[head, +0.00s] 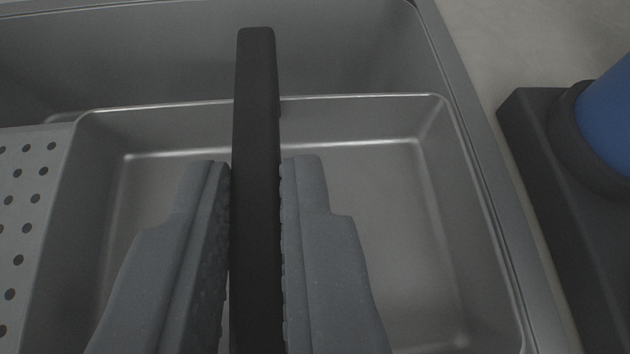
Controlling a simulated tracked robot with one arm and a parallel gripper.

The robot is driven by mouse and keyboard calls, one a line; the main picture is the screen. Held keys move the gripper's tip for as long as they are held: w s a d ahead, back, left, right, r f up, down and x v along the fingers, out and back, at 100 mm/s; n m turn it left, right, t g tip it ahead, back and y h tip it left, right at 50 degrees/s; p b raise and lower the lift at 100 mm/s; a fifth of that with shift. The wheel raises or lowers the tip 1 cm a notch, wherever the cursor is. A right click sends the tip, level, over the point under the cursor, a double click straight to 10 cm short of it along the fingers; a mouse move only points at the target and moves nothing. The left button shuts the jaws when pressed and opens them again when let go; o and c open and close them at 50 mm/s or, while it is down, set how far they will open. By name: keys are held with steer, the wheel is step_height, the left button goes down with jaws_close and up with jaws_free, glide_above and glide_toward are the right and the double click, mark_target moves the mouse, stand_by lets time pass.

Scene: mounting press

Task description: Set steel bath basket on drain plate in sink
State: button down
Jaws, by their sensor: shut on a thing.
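My gripper (256,170) is in the lower middle of the view, its two grey fingers shut on a black bar-shaped handle (256,90). The handle runs up the picture across the steel basket (350,180), a shiny rectangular pan with a rounded rim and an empty-looking floor. How the handle joins the basket is hidden. The basket is within the outline of the sink (330,50). The drain plate (30,190), grey with rows of round holes, shows at the left, beside the basket's left rim. I cannot tell whether the basket's underside touches anything.
The sink's right wall and rim (500,200) run close beside the basket's right side. Beyond the rim, a dark block (535,125) with a blue cylinder (610,115) stands on the pale counter (540,40). Some sink room shows behind the basket.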

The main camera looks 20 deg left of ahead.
steer(key=shift+f+b, duration=0.4)
steer(key=shift+f, duration=1.35)
steer(key=shift+r, duration=0.1)
steer(key=c, duration=1.5)
jaws_free()
steer(key=shift+o, duration=0.2)
steer(key=v, duration=1.2)
steer(key=shift+p, duration=0.4)
